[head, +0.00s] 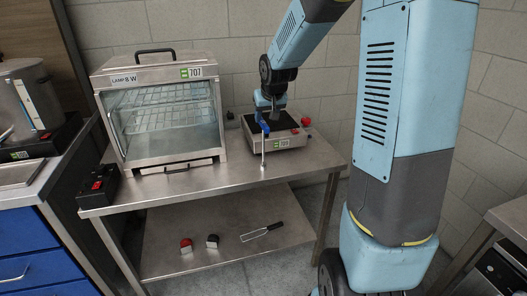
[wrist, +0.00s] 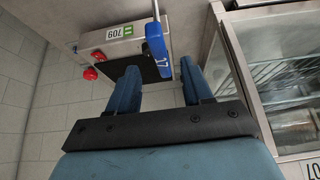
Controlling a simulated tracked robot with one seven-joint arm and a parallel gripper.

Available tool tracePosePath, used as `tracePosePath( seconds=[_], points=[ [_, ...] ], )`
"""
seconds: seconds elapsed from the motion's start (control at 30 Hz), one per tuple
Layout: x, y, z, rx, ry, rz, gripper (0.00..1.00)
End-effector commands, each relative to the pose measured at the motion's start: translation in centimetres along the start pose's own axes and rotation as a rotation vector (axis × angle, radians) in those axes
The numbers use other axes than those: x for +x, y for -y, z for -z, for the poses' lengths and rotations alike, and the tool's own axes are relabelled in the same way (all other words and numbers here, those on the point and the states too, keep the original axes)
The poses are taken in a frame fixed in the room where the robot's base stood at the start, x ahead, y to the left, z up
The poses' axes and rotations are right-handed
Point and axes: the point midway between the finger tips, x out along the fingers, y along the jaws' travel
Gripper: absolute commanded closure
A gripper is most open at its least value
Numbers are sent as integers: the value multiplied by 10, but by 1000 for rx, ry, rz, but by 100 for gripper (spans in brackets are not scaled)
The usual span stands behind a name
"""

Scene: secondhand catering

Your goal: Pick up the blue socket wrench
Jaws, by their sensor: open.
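The blue socket wrench (head: 264,128) has a blue handle and a thin metal shaft. In the head view its handle is at the front edge of the boxy metal appliance (head: 290,142), and its shaft runs down the picture past the appliance's front. I cannot tell whether it rests on the appliance. In the wrist view the handle (wrist: 157,50), marked 17, lies beyond and between my fingertips, with the shaft toward the top edge. My gripper (wrist: 160,72) is open and empty, with a finger on each side of the handle's line. In the head view my gripper (head: 265,101) is just above the handle.
A glass-fronted warming cabinet (head: 165,105) stands left on the steel table (head: 235,181). Red knobs (wrist: 86,73) stick out from the appliance. A black box with a red switch (head: 98,186) sits at the table's left end. Small items, including a black-handled tool (head: 262,232), lie on the lower shelf.

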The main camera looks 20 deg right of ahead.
Motion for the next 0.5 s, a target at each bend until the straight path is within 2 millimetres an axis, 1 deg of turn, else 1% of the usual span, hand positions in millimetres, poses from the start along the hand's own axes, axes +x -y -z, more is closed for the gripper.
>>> tracePosePath(
  seconds=[0.03, 0.1, 0.2, 0.37, 0.5],
  points=[
    [7, 0, 0, -2, 3, 0, 50],
    [15, 0, 0, -1, 2, 0, 50],
    [22, 0, 0, -2, 1, 0, 50],
    [29, 0, 0, 0, 1, 0, 50],
    [42, 1, 0, -2, 2, 0, 50]
  ],
)
